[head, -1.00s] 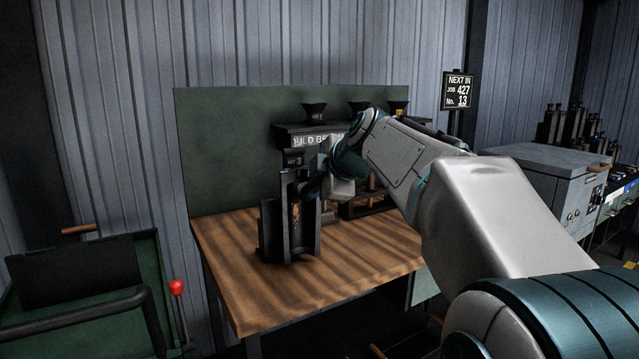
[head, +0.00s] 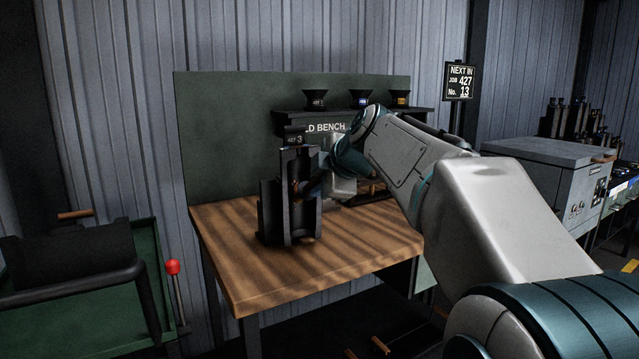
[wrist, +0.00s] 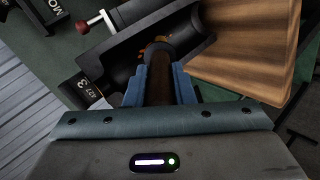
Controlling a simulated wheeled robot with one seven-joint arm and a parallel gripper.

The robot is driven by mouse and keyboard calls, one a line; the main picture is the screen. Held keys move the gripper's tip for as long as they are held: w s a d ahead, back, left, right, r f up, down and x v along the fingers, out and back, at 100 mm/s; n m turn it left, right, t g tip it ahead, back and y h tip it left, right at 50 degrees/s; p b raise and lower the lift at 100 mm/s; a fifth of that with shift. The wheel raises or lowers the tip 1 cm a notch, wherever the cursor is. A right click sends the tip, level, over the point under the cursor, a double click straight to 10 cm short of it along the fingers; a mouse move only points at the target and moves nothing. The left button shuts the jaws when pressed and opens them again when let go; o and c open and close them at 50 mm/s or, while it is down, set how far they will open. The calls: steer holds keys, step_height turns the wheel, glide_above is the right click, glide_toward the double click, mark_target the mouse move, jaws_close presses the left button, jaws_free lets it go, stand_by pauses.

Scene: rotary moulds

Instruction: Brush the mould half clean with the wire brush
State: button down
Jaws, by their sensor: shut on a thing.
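The mould half (head: 272,212) is dark and stands upright on the wooden bench, its hollow facing me; a tag above it reads 427 3. In the wrist view the mould half (wrist: 115,50) lies just ahead of my fingers. My gripper (wrist: 160,82) is shut on the brown handle of the wire brush (wrist: 159,88). The dark brush head reaches into the hollow, with orange-brown bits around it; whether they are bristles or dirt I cannot tell. In the head view my gripper (head: 322,184) is at the mould half's right side, partly hidden by my wrist.
The wooden bench (head: 255,285) has clear room in front of the mould half. Several dark funnels (head: 316,98) stand on the shelf behind. A green cart (head: 150,250) with a red knob (head: 172,267) is at left. A grey cabinet (head: 545,185) stands at right.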

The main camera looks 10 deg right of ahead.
steer(key=shift+w+r+p, duration=0.1)
steer(key=shift+r+p, duration=1.05)
steer(key=shift+r, duration=1.3)
step_height(320, 180, down, 8)
steer(key=b, duration=0.8)
steer(key=shift+r+p, duration=2.85)
steer(key=shift+r, duration=1.15)
step_height(320, 180, down, 8)
steer(key=b, duration=0.7)
steer(key=shift+a+r, duration=0.1)
steer(key=shift+r, duration=0.1)
steer(key=shift+b, duration=0.3)
